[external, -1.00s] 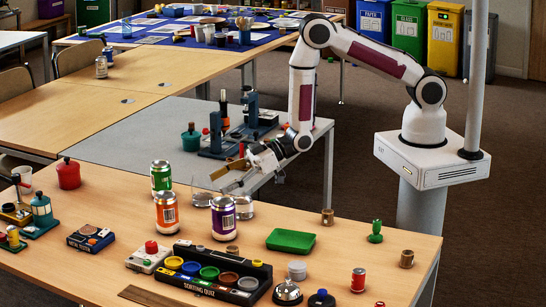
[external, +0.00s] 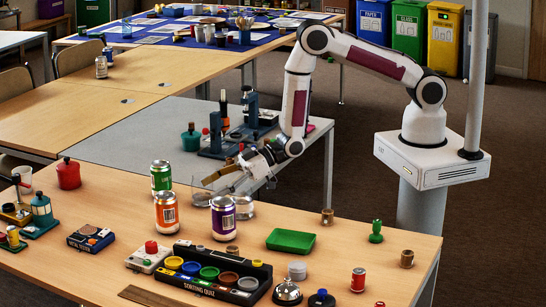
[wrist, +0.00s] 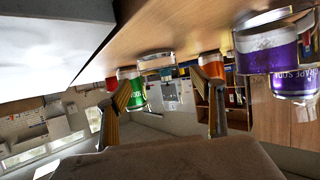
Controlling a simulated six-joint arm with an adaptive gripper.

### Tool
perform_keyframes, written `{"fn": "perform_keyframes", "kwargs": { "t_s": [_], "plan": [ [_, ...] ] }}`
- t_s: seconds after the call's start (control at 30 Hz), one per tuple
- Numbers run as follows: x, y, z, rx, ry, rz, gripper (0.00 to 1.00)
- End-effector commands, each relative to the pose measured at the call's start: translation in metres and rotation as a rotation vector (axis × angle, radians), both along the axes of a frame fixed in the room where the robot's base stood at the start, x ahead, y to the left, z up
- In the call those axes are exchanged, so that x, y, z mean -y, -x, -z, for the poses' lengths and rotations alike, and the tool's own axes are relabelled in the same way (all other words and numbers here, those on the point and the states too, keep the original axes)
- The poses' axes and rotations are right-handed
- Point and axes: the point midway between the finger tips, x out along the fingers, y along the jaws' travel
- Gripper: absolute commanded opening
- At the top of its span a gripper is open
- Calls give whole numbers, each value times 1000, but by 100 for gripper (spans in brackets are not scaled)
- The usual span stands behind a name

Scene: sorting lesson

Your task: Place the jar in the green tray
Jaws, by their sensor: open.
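A clear vessel that looks like this jar (wrist: 155,62) shows between the fingers in the wrist view. My gripper (external: 213,187) is open and empty, tilted sideways and low over the table's back edge, with its fingers toward the jar. It also shows in the wrist view (wrist: 165,78), where the fingers are wide apart. I cannot tell the exact gap to the jar. The green tray (external: 291,240) lies empty on the table to the right.
An orange can (external: 167,212), a purple can (external: 223,218) and a green can (external: 161,177) stand close around the jar. Another pale container (external: 244,208) is behind the purple can. A black sorting box (external: 218,272) lies in front. A small wooden piece (external: 327,216) stands right of the tray.

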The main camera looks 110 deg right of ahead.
Motion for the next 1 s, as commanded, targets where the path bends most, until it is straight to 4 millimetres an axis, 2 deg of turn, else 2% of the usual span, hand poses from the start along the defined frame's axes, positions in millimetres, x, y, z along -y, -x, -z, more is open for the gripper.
{"fn": "perform_keyframes", "kwargs": {
  "t_s": [0.5,1.0],
  "plan": [
    [-1,-36,22,0,1,0,67],
    [-1,-39,23,0,1,0,67]
  ]
}}
